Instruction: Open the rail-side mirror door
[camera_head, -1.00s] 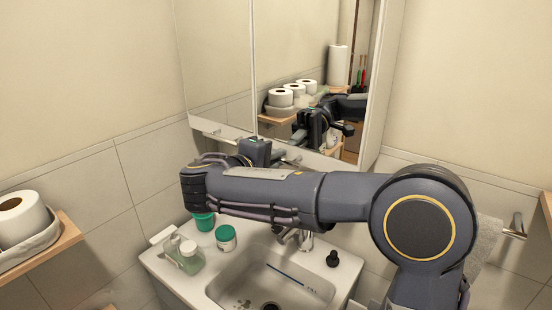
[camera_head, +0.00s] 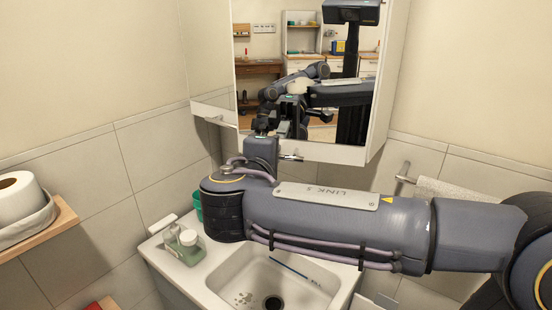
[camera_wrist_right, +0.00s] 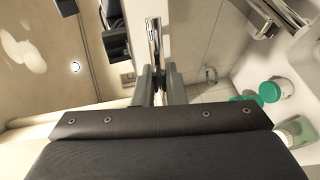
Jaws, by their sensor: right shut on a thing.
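The mirror cabinet's rail-side door (camera_head: 305,75) is the right-hand one, nearer the towel rail. It stands swung partly out from the cabinet. Its mirror reflects my own body and the room behind. My right gripper (camera_head: 264,148) is at the door's lower edge, partly hidden by my wrist. In the right wrist view my right gripper (camera_wrist_right: 160,78) is shut on a slim shiny door handle (camera_wrist_right: 153,40). The neighbouring door (camera_head: 212,112) is at the left, mostly hidden behind the rail-side door. My left gripper is not in view.
The sink (camera_head: 272,280) lies below my right arm. A towel rail (camera_head: 403,175) with a towel is at the right. A wooden shelf (camera_head: 45,235) with a paper roll is at the left.

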